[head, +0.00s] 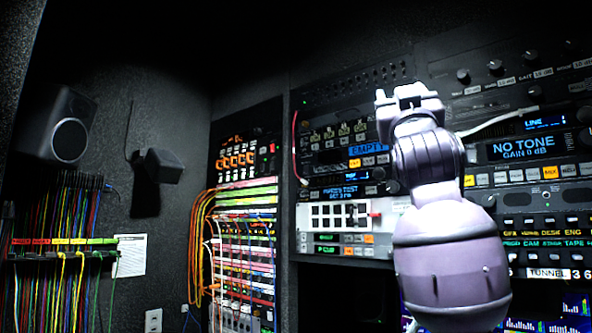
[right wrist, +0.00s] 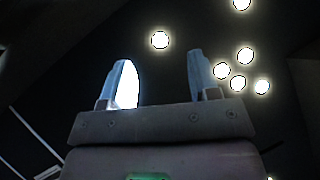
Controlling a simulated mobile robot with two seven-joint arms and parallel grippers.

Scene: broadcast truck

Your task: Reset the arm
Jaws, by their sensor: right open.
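My right arm rises from the lower right in the head view, in front of the equipment rack. My right gripper (head: 408,92) is at its top end, seen from behind and pointing up. In the right wrist view the right gripper (right wrist: 162,88) has its two fingers wide apart with nothing between them. Behind the fingers there is a dark ceiling with several bright round lights (right wrist: 160,40). My left gripper is not in view.
The rack (head: 470,50) of audio units fills the right side, close behind my arm. A patch bay (head: 245,240) with orange cables stands in the middle. A speaker (head: 70,125) hangs on the left wall above hanging coloured cables (head: 60,215).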

